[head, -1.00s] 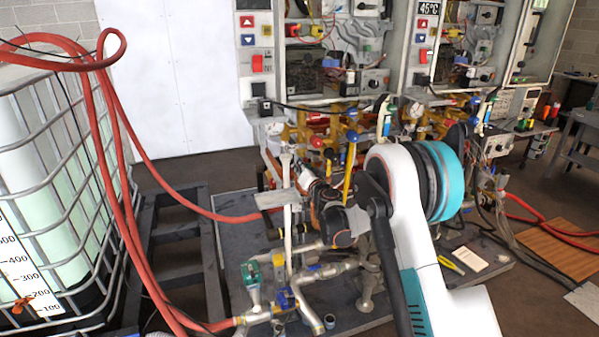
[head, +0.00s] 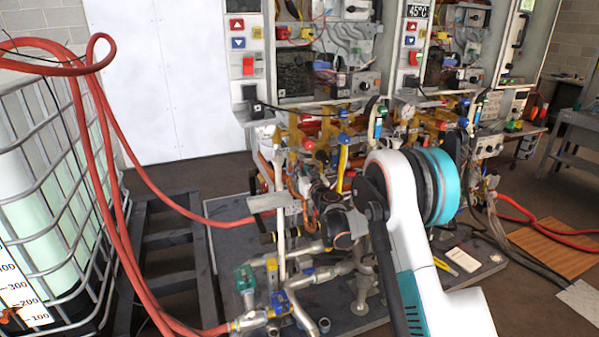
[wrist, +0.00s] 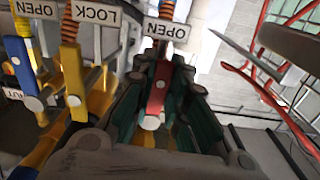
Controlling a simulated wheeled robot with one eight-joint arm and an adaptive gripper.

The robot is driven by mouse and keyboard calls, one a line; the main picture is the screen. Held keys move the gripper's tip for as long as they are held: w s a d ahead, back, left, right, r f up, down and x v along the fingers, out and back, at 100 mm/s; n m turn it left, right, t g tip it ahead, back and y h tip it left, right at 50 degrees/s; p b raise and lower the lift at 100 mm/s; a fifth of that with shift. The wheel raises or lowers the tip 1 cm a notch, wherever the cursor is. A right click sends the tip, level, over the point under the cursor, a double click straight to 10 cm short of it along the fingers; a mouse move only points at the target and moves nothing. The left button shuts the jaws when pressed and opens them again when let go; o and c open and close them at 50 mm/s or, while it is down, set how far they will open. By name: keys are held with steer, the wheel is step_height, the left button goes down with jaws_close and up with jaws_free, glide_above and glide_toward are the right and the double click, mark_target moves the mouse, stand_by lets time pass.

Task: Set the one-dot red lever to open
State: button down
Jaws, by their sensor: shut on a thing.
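The red lever (wrist: 158,92) stands in the middle of the wrist view, with a small pale mark on its face that may be a dot. My gripper (wrist: 160,105) has its dark green fingers on both sides of the lever and is shut on it. A white OPEN label (wrist: 167,29), upside down in the picture, is just beyond the lever's end. In the head view my arm and the crowded pipework hide the lever and the gripper's contact with it.
In the wrist view a yellow lever (wrist: 72,82) and a blue lever (wrist: 24,66) are close on the left, with a LOCK label (wrist: 96,12). In the head view a caged tank (head: 50,190) and a red hose (head: 105,200) are left of the pipe rig.

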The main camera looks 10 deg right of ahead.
stand_by(0.3)
steer(key=c, duration=1.6)
jaws_free()
steer(key=shift+o, duration=0.2)
steer(key=v, duration=1.2)
